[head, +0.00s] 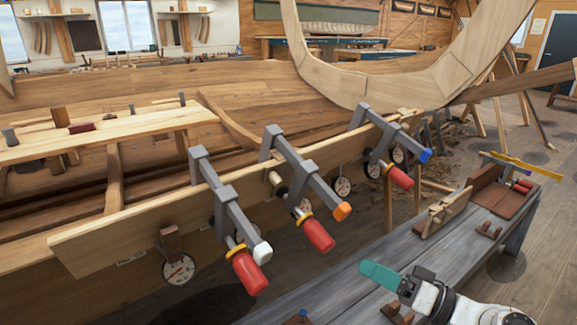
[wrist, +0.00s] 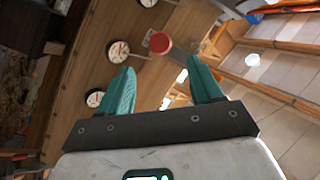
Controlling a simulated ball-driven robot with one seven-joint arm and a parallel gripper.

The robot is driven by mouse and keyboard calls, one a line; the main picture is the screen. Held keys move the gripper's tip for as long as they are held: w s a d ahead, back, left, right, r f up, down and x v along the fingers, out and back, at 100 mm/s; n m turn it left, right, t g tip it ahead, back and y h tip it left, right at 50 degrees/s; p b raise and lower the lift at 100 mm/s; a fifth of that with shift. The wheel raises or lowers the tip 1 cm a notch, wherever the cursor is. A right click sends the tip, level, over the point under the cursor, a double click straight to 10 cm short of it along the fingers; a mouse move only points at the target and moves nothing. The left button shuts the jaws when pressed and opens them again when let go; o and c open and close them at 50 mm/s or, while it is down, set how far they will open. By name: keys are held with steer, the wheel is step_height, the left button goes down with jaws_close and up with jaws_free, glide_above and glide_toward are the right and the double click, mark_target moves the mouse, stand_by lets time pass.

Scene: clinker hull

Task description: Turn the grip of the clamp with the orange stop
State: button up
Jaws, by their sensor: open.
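Three grey bar clamps grip the plank edge of the hull. The middle clamp (head: 300,165) has the orange stop (head: 342,211) at its bar's end. Its red grip (head: 317,236) hangs below the bar with a yellow collar at its top. My gripper (head: 378,275) is right of and below this grip, apart from it, over the grey bench, with teal fingers pointing left. In the wrist view my gripper (wrist: 161,76) is open and empty. A red grip end (wrist: 158,43) shows beyond and between the fingertips; I cannot tell which clamp it belongs to.
The white-stop clamp (head: 228,205) stands left and the blue-stop clamp (head: 385,135) right, each with a red grip. Round dials (head: 179,269) hang along the plank. The grey bench (head: 350,295) bears wooden fixtures and a yellow-topped tool (head: 520,163). Open space lies between grip and gripper.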

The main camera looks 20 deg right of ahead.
mark_target(318, 240)
steer(key=w+a+n+h, duration=0.1)
steer(key=w+a, duration=0.1)
steer(key=w, duration=0.1)
steer(key=w+a+r+n+t+h+p, duration=0.1)
steer(key=w+a+n+h, duration=0.1)
steer(key=w+a, duration=0.1)
steer(key=w+a+n+h+p, duration=0.1)
steer(key=w+a+n, duration=0.1)
steer(key=w+a, duration=0.1)
steer(key=shift+w+r+t+h, duration=0.15)
steer(key=shift+w+t+h, duration=0.15)
steer(key=shift+w+h, duration=0.15)
steer(key=shift+d, duration=0.1)
stand_by(0.3)
steer(key=c, duration=1)
steer(key=shift+o, duration=0.2)
